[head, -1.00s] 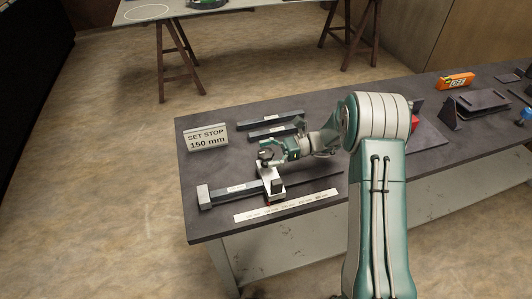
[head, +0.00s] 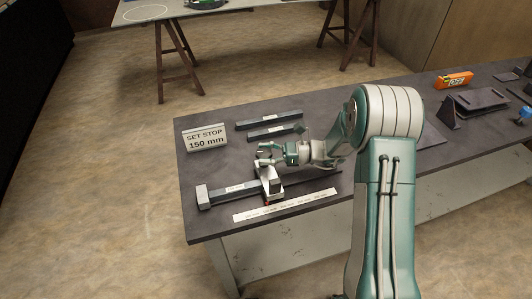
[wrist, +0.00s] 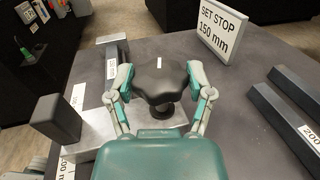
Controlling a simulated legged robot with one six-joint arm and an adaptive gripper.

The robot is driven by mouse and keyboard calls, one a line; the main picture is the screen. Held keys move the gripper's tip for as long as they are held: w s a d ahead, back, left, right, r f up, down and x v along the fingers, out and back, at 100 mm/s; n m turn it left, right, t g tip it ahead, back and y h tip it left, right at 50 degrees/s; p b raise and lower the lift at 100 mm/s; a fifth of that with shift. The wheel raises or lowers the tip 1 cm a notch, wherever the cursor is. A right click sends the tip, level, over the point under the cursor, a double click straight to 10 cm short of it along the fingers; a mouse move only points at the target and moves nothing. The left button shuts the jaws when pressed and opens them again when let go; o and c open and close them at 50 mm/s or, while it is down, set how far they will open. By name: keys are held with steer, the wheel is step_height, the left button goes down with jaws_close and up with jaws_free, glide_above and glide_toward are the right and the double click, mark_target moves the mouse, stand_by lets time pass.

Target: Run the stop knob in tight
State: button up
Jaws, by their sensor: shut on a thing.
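The stop knob is a black lobed knob (wrist: 160,82) on a threaded stem, seen in the wrist view. My gripper (wrist: 160,86) is shut on it, one finger on each side. Below it is the pale metal stop block (wrist: 120,142), which also shows in the head view (head: 271,184) on a dark rail (head: 232,195). In the head view my gripper (head: 264,156) is above the block and hides most of the knob. Some dark stem shows between the knob and what lies below.
A sign (head: 205,138) reading SET STOP 150 mm stands at the back left. Two dark bars (head: 268,119) lie behind the gripper. A white scale strip (head: 285,205) lies in front of the rail. An orange box (head: 455,80) stands at far right.

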mark_target(264, 151)
steer(key=m+t, duration=0.2)
steer(key=t, duration=0.1)
steer(key=m+t+h, duration=0.1)
steer(key=m+t, duration=0.1)
steer(key=t, duration=0.1)
steer(key=shift+a+t, duration=0.15)
steer(key=shift+t, duration=0.25)
steer(key=shift+m+t+h, duration=1.3)
steer(key=shift+m+t, duration=0.5)
steer(key=shift+t, duration=0.4)
steer(key=shift+w+t, duration=0.1)
steer(key=shift+t, duration=0.2)
steer(key=o, duration=1.1)
step_height(264, 151, up, 10)
steer(key=shift+f, duration=0.1)
steer(key=shift+w, duration=0.1)
